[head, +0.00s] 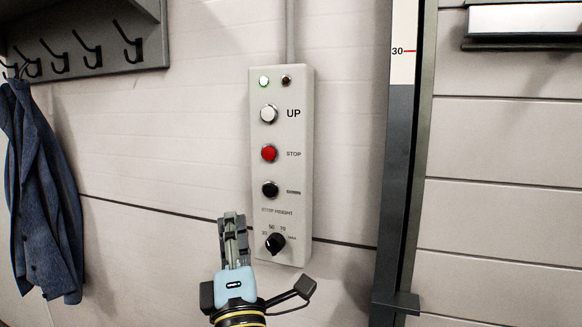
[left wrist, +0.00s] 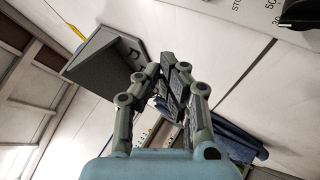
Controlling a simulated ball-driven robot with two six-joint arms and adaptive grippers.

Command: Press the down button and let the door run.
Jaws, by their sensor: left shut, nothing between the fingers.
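The grey control panel (head: 282,222) is fixed to the wall in the middle of the head view. From top to bottom it bears a white UP button (head: 268,114), a red STOP button (head: 269,153) and a black button (head: 270,189) whose label is too small to read. Below these is a black stop height knob (head: 275,243). My left gripper (head: 233,219) is shut and empty, pointing up in front of the panel's lower left edge, below and left of the black button. It also shows shut in the left wrist view (left wrist: 170,62). My right gripper is out of view.
Two small lamps, one greenish-white (head: 264,81) and one dark (head: 286,80), top the panel. Right of it stands a dark door rail (head: 401,150) with a scale reading 30. A hook rack (head: 84,45) and a blue coat (head: 40,190) hang at the left.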

